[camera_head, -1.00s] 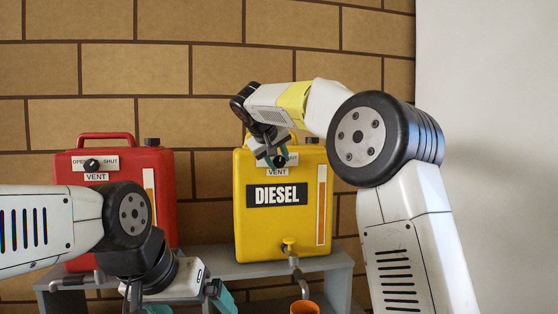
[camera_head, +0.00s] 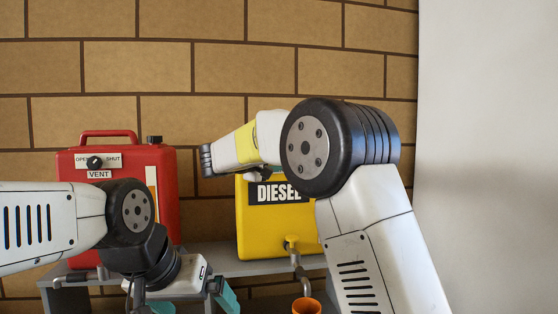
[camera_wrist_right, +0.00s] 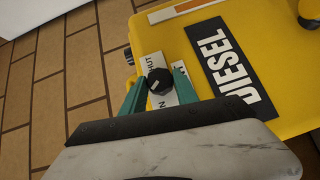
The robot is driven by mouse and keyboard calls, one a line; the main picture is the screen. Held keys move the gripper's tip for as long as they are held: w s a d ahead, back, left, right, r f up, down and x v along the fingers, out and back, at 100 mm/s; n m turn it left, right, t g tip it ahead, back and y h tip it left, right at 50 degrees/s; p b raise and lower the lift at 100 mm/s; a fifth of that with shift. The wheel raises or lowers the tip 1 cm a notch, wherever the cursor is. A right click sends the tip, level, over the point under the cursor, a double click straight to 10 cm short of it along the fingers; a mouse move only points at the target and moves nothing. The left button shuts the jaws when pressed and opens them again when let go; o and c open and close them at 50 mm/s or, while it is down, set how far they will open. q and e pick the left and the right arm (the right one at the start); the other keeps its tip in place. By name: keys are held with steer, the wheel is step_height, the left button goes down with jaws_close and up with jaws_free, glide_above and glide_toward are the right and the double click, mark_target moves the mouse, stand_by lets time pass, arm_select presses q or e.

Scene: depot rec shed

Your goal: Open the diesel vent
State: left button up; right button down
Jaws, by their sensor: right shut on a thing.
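The yellow diesel can (camera_head: 262,222) stands on a grey shelf, and its vent is hidden behind my right arm in the head view. In the right wrist view, the black vent knob (camera_wrist_right: 159,76) sits on a white label, partly covered, with "SHUT" on one side and an "N" on the other. My right gripper (camera_wrist_right: 158,86) has its teal fingers on both sides of the knob, shut on it. I cannot tell exactly where the knob points. My left gripper (camera_head: 197,304) is low at the left, its teal fingers apart, partly cut off by the frame's bottom edge.
A red can (camera_head: 152,198) with its own vent knob (camera_head: 94,162) stands left of the diesel can. An orange cup (camera_head: 306,306) is below the diesel tap (camera_head: 291,245). The grey shelf (camera_head: 220,262) carries both cans, before a brick wall.

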steer(key=shift+f+n+t+h, duration=0.1)
steer(key=shift+n+t+h, duration=0.2)
steer(key=shift+n+h, duration=0.1)
stand_by(0.4)
steer(key=c, duration=0.9)
jaws_free()
steer(key=v, duration=0.7)
steer(key=shift+s+a+f, duration=0.15)
steer(key=shift+s+a, duration=0.05)
steer(key=shift+s, duration=0.15)
